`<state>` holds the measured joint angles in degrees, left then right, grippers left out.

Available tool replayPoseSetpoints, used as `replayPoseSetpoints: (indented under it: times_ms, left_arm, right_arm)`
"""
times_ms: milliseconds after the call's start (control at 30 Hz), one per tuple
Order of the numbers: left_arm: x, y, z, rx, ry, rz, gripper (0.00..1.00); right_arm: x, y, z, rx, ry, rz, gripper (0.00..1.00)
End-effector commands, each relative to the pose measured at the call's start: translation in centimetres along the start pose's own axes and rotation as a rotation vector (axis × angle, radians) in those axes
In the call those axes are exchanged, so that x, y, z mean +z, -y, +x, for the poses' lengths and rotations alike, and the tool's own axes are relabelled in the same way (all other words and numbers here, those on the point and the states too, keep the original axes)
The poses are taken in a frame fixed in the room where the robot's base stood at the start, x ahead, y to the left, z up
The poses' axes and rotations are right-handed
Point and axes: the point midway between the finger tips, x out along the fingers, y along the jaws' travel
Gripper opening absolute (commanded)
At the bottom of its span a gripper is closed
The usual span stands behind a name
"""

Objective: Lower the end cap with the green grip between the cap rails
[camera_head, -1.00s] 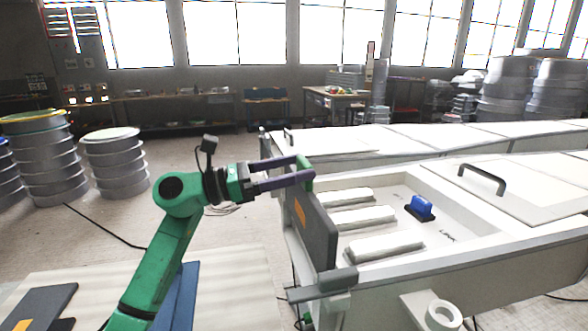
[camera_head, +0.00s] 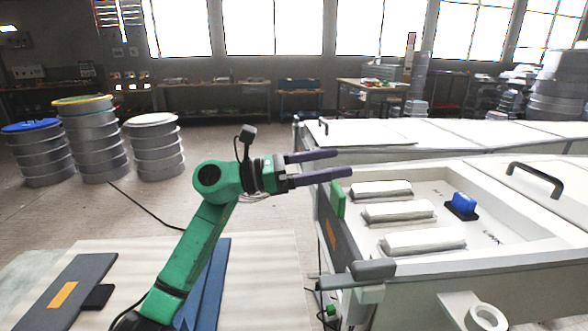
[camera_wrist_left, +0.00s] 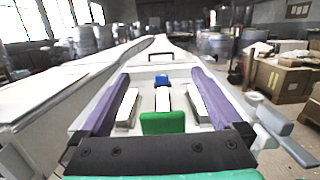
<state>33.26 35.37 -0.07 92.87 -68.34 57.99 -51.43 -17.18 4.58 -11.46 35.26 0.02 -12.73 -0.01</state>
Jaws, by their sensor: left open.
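The end cap (camera_head: 343,238) is a dark grey plate with an orange label, standing at the near end of the white mould (camera_head: 440,268). Its green grip (camera_head: 338,199) is at the cap's top and also shows in the left wrist view (camera_wrist_left: 163,122). My left gripper (camera_head: 344,163) is open, its two purple fingers above the grip and apart from it. In the left wrist view the fingers are spread to either side of the grip, with nothing held. The cap rails are hard to make out; the cap's lower part is partly hidden. My right gripper is not in view.
Inside the mould lie white blocks (camera_head: 398,211) and a blue-handled tool (camera_head: 462,204). A grey bar (camera_head: 372,270) sticks out at the mould's near corner. A second dark plate with an orange label (camera_head: 63,294) lies on the pale table at the left.

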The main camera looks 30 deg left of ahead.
Motion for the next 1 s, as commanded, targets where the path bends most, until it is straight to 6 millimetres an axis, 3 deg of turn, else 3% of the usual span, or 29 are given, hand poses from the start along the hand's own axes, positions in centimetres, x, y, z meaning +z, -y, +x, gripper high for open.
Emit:
replayPoseSetpoints:
  times_ms: [267,600,733,1000]
  left_arm:
    - [-0.6,-0.2,-5.6,0.003,-0.003,-0.002,1.00]
    - [-0.7,-0.4,-13.3,0.000,-0.001,-0.009,1.00]
    - [-0.6,-0.4,-14.2,-0.001,-0.001,-0.010,1.00]
    - [-0.5,-0.4,-14.2,-0.002,0.000,-0.009,1.00]
  right_arm:
    - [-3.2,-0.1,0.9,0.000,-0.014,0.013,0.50]
    - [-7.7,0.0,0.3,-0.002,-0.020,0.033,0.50]
    - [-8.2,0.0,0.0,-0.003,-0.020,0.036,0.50]
    - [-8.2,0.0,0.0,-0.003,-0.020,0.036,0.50]
